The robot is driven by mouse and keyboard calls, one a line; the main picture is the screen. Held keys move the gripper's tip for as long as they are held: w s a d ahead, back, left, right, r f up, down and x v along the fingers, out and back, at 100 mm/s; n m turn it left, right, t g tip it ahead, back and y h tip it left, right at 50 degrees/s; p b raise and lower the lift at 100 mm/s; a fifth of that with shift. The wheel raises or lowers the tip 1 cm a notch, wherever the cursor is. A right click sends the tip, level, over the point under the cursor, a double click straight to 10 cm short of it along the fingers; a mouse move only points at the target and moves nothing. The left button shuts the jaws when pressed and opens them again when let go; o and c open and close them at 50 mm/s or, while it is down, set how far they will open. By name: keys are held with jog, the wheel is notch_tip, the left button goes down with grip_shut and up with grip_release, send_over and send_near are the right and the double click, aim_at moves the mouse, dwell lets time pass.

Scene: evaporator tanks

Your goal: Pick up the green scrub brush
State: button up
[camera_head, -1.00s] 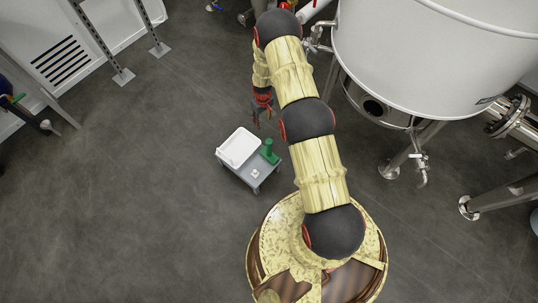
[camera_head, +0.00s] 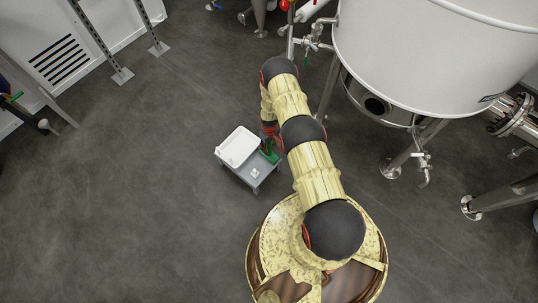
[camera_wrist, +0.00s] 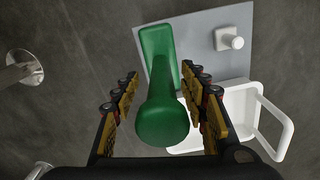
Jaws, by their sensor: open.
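The green scrub brush (camera_wrist: 162,115) stands upright on the grey cart, its rounded handle end toward the wrist camera and its green base below. In the head view the green brush (camera_head: 272,156) shows at the cart's right side, partly hidden by my gripper (camera_head: 268,138). In the wrist view my gripper (camera_wrist: 160,108) is open, with one finger on each side of the brush handle. A gap shows between the handle and each finger, so it does not hold the brush.
The small grey cart (camera_head: 246,171) bears a white tray (camera_head: 238,146) and a small white item (camera_head: 255,173). The white tray (camera_wrist: 272,98) has a raised handle in the wrist view. A large white tank (camera_head: 430,60) on metal legs stands at right.

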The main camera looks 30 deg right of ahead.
aim_at(269, 149)
notch_tip(269, 149, down, 3)
jog(key=shift+w+a+f+b, duration=0.1)
jog(key=shift+f+b, duration=0.05)
jog(key=shift+b, duration=0.35)
jog(key=shift+c, duration=1.2)
grip_shut()
